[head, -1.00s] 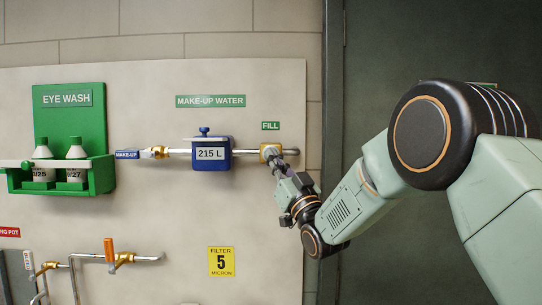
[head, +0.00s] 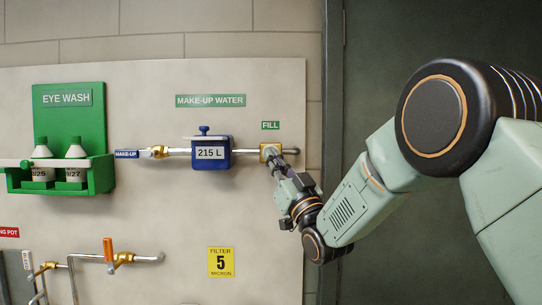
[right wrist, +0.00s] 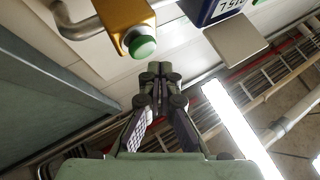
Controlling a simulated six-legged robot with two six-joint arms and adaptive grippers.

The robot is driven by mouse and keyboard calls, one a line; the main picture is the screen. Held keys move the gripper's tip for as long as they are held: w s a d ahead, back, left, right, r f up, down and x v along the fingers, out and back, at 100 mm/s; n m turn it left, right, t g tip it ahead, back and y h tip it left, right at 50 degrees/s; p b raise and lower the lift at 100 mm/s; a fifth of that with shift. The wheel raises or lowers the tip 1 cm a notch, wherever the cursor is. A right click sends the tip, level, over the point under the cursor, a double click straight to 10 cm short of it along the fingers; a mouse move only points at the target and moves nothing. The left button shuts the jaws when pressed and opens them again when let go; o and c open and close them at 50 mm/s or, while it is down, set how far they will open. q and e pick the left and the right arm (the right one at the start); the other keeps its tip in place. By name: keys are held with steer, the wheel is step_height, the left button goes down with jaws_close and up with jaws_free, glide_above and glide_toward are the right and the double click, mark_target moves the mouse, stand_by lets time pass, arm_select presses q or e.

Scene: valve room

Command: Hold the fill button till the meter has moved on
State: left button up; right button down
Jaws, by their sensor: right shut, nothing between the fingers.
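The green fill button (right wrist: 141,47) sits on a brass block (right wrist: 118,22) in the right wrist view. The block also shows under the FILL label in the head view (head: 264,149). My right gripper (right wrist: 157,72) is shut and empty, its fingertips close to the button with a small gap in the picture. In the head view its tips (head: 277,167) are just below and in front of the block and hide the button. The blue meter (head: 211,153) reads 215 L. It shows partly in the right wrist view (right wrist: 222,10). My left gripper is not in view.
A pipe (head: 178,151) joins the meter and the block along the wall panel. A green eye wash holder (head: 102,174) with two bottles is at the left. An orange-handled valve (head: 109,248) is lower left. A dark door (head: 375,60) stands to the right.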

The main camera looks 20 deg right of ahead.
steer(key=s, duration=0.2)
steer(key=s+a+b, duration=0.1)
steer(key=s, duration=0.1)
steer(key=shift+s+a, duration=0.15)
steer(key=shift+s, duration=0.15)
steer(key=shift+w, duration=0.1)
steer(key=s+d+f+m+g+h+b, duration=0.1)
steer(key=s+f+g+h+b, duration=0.2)
steer(key=f, duration=1.1)
steer(key=s+d+f+m+g+h, duration=0.15)
steer(key=f+g, duration=0.35)
steer(key=f, duration=0.9)
steer(key=s+f+m+g+h+b, duration=0.1)
steer(key=s+f+g+b, duration=0.2)
steer(key=f, duration=1.1)
steer(key=s+f+g+b, duration=0.4)
steer(key=s+f+g, duration=0.2)
steer(key=s+f, duration=1.1)
steer(key=s+d+f+g+h+b, duration=0.1)
steer(key=s+f+g+b, duration=0.4)
steer(key=s+f, duration=1.2)
steer(key=s+g, duration=0.2)
steer(key=s, duration=0.2)
steer(key=shift+s, duration=0.15)
